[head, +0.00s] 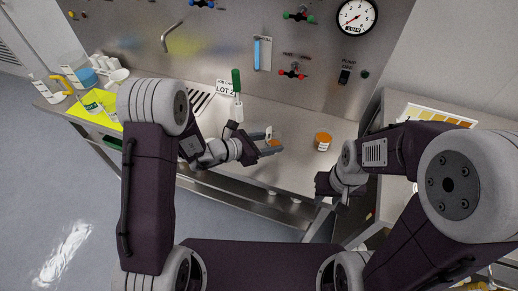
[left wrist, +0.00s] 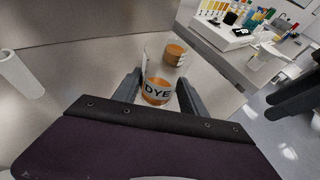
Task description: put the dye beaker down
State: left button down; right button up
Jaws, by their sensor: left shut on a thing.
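The dye beaker (left wrist: 157,92) is a clear glass with orange liquid in its bottom and a "DYE" label. In the left wrist view it stands between the two fingers of my left gripper (left wrist: 158,88), which is shut on it. In the head view the left gripper (head: 270,143) is over the front part of the steel counter (head: 290,165), with the beaker mostly hidden by the fingers. I cannot tell whether its base touches the counter. My right gripper (head: 327,186) is near the counter's front right edge, its jaws unclear.
A green-handled valve (head: 237,82) rises behind. A yellow mat (head: 78,108) with glassware lies at left. Counter around the jar is clear.

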pick_arm(q)
jog(key=a, duration=0.1)
jog(key=w+a+f, duration=0.1)
jog(key=a+f, duration=0.1)
jog(key=shift+w+a, duration=0.1)
jog(key=shift+w, duration=0.15)
jog(key=shift+f, duration=2.05)
jog(key=shift+s+f, duration=0.1)
jog(key=shift+f, duration=0.05)
jog(key=c, duration=0.6)
grip_release()
